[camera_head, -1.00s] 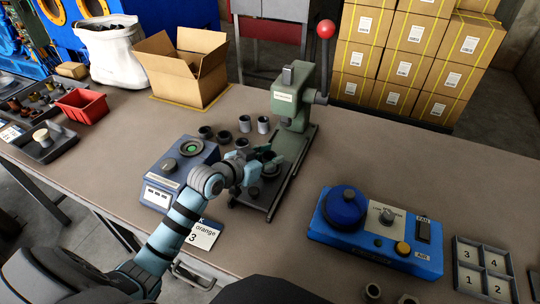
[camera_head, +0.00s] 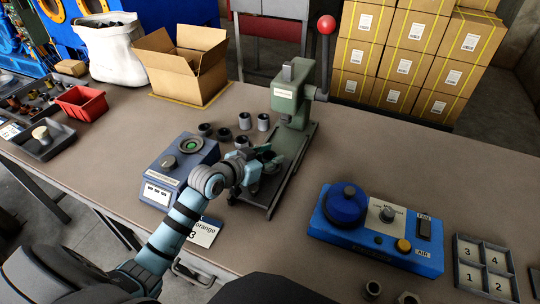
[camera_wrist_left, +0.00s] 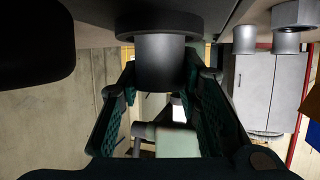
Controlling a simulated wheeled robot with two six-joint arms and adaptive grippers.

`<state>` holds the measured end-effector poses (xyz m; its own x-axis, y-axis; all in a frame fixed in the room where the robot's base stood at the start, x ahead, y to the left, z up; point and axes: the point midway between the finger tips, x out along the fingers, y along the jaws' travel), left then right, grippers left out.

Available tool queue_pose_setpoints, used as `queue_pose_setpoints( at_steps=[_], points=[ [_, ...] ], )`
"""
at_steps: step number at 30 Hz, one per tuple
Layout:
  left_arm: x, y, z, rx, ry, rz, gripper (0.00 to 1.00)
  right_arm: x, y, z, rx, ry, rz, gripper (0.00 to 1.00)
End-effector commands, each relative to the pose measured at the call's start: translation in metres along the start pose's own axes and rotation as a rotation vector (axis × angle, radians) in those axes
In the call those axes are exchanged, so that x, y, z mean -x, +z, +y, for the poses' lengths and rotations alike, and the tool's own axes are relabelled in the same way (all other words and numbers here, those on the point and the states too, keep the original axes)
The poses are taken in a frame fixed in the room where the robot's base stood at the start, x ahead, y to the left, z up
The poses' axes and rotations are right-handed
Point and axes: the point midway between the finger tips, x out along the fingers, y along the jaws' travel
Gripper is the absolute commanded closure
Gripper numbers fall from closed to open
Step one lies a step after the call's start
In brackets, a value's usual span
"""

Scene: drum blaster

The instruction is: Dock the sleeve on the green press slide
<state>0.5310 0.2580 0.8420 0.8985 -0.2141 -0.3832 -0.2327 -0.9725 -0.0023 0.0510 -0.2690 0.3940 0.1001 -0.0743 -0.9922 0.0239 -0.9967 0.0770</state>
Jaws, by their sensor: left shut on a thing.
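The green press (camera_head: 286,103) stands on a dark base with rails (camera_head: 292,165) right of the table's middle. My left gripper (camera_head: 266,158) is at the near-left side of the press, over the base. In the left wrist view its fingers (camera_wrist_left: 163,90) are shut on a grey sleeve (camera_wrist_left: 161,62) with a wide dark flange (camera_wrist_left: 160,22). A pale green block (camera_wrist_left: 176,141) shows beyond the fingers there. The gripper hides much of the slide area in the head view, so I cannot tell whether the sleeve touches the slide. My right gripper is not in view.
Loose grey sleeves (camera_head: 263,121) and dark rings (camera_head: 205,129) stand just behind the gripper. A blue scale-like device (camera_head: 158,192) is left of it. A blue control box (camera_head: 375,240) and a numbered tray (camera_head: 483,265) are at right. Bare table lies between press and control box.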

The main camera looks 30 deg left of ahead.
Motion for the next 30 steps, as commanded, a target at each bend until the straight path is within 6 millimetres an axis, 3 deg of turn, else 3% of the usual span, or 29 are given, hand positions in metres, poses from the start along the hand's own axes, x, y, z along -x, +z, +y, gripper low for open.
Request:
queue_pose_setpoints(
  at_steps=[3, 13, 30],
  points=[
    [0.000, 0.000, 0.000, 0.000, 0.000, 0.001, 0.60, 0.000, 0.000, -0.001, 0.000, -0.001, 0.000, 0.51],
    [0.004, -0.001, 0.000, 0.000, -0.001, -0.002, 0.60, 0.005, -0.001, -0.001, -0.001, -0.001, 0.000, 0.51],
    [0.072, -0.003, 0.000, -0.002, -0.001, -0.003, 0.60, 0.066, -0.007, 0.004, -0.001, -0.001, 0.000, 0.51]
  ],
)
